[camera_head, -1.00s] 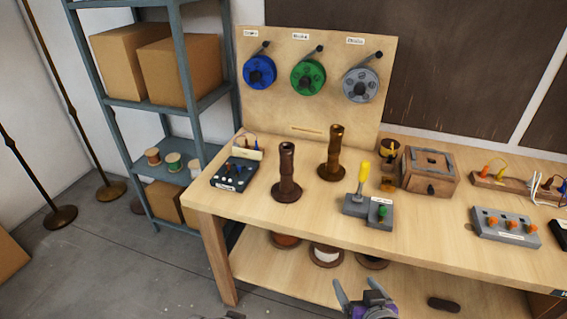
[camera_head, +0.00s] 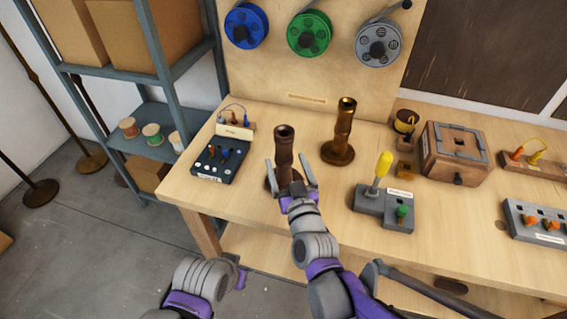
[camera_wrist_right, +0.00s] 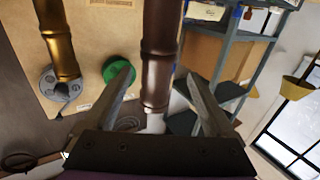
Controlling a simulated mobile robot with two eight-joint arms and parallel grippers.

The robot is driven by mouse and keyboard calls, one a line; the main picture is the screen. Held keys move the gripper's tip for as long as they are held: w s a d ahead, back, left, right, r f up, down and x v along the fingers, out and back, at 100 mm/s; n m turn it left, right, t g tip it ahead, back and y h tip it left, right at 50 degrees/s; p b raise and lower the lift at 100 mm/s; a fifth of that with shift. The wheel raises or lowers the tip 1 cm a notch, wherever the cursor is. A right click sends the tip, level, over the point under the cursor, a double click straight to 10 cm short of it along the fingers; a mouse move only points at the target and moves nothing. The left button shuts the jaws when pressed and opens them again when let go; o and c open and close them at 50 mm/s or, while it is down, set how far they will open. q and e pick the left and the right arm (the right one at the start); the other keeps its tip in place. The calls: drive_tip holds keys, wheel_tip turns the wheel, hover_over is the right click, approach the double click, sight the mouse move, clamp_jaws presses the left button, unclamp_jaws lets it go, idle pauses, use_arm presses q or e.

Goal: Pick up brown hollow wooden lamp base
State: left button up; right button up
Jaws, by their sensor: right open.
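The brown wooden lamp base (camera_head: 284,146) stands upright on the bench, a dark turned column with a hollow top and round foot. My right gripper (camera_head: 290,172) is open in front of it, one finger to each side of its lower column in the head view. In the right wrist view the brown column (camera_wrist_right: 159,55) rises between the spread fingers of the right gripper (camera_wrist_right: 160,90), with space on both sides. The gripper hides part of the foot. The purple and grey end of my left arm (camera_head: 236,270) is low in the head view; its fingers cannot be made out.
A brass-coloured lamp base (camera_head: 340,135) stands to the right and behind. A dark switch box (camera_head: 220,160) is to the left. A grey box with a yellow lever (camera_head: 370,200) is to the right.

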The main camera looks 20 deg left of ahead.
drive_tip(key=x, duration=0.7)
drive_tip(key=shift+w+r+p, duration=0.25)
drive_tip(key=shift+w+p, duration=0.15)
drive_tip(key=shift+w, duration=0.05)
clamp_jaws()
